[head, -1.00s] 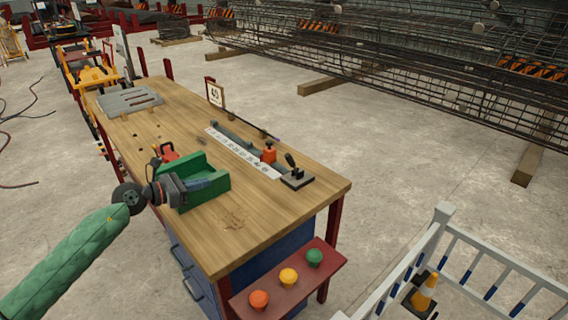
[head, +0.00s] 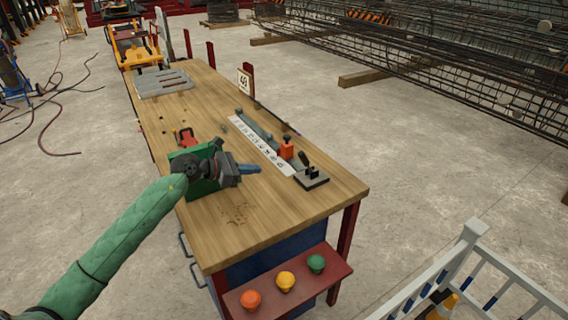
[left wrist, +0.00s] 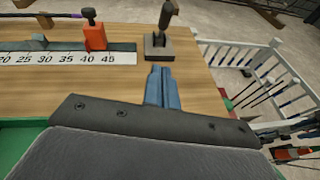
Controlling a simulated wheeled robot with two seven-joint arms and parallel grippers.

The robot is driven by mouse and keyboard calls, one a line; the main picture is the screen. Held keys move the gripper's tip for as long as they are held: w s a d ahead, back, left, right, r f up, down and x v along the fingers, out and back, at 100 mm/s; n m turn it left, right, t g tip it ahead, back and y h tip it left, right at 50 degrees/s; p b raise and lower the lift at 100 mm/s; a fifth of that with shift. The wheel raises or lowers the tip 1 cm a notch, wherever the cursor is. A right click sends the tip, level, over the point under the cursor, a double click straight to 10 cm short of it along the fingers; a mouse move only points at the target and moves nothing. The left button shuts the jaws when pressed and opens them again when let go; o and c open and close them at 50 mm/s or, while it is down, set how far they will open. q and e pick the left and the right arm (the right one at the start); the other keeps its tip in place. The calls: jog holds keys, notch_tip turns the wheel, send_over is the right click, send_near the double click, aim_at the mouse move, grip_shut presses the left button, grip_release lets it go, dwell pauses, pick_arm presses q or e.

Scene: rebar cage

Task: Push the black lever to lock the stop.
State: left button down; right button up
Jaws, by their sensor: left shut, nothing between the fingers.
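The black lever (head: 303,158) stands on a dark base plate (head: 311,178) at the right edge of the wooden bench; the lever also shows in the left wrist view (left wrist: 168,15), tilted slightly. The orange stop (head: 286,149) sits on the rail beside the white number scale (head: 262,146), and in the left wrist view (left wrist: 95,36) it is near the 40 to 45 marks. My left gripper (head: 250,169) is shut and empty, its blue fingers above the bench, left of the lever base and apart from it. In the left wrist view the fingers (left wrist: 162,84) point toward the base. My right gripper is not in view.
A green block (head: 193,184) stands partly behind my left wrist. A slotted grey plate (head: 163,83) lies at the far end of the bench. A red shelf with coloured buttons (head: 285,281) is on the near side. A white railing (head: 468,250) stands at the lower right.

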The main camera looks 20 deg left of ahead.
pick_arm(q)
jog(key=p, duration=0.3)
send_near(306, 163)
jog(key=f, duration=0.1)
jog(key=a+f, duration=0.1)
jog(key=shift+w+a+f, duration=0.3)
jog(key=shift+w+f, duration=0.05)
jog(key=shift+f, duration=0.05)
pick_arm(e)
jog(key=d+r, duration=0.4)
pick_arm(q)
jog(key=shift+x, duration=1.05)
jog(key=shift+w+d+r+p, duration=0.4)
jog(key=shift+w+d+p, duration=0.15)
jog(key=shift+d, duration=0.1)
jog(key=shift+w+d+r+p, duration=0.4)
jog(key=shift+w+d+p, duration=0.15)
jog(key=shift+d, duration=0.15)
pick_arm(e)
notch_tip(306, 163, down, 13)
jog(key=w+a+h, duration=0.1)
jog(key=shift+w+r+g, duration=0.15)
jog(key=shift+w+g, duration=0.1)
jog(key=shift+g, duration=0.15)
pick_arm(q)
jog(key=shift+w+r, duration=0.1)
jog(key=shift+w, duration=0.05)
